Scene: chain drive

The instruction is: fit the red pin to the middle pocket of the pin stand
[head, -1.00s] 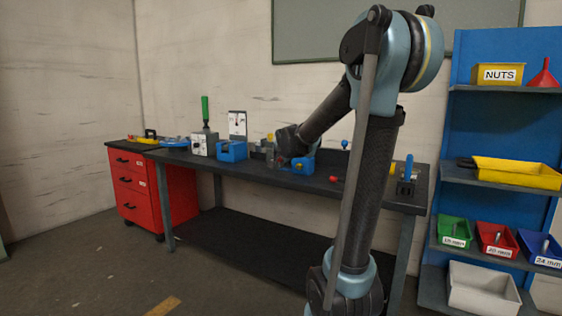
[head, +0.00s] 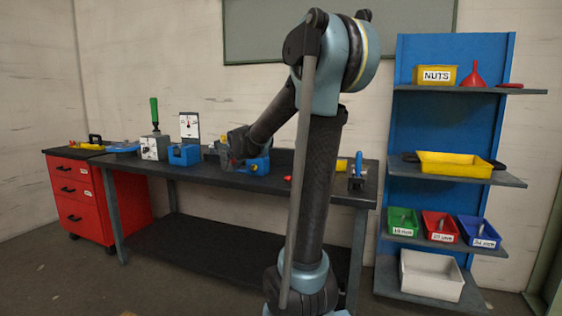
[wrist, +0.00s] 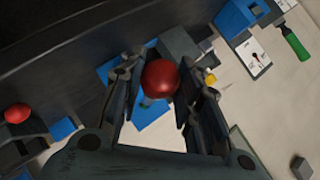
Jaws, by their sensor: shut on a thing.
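A red round-headed piece, which looks like the red pin (wrist: 160,78), sits between the fingers of my gripper (wrist: 162,92) in the wrist view. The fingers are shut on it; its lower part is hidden. In the head view my gripper (head: 235,158) is low over the back of the dark bench, just left of a blue block (head: 258,166). A blue part (wrist: 150,115) lies beyond the pin in the wrist view. I cannot make out the pin stand or its middle pocket for certain.
On the bench (head: 215,182), a blue vise-like block (head: 184,154), a gauge card (head: 189,125) and a green-handled box (head: 154,147) stand left of my gripper. A red knob (wrist: 17,113) shows in the wrist view. A blue-handled tool (head: 357,178) stands at the bench's right end.

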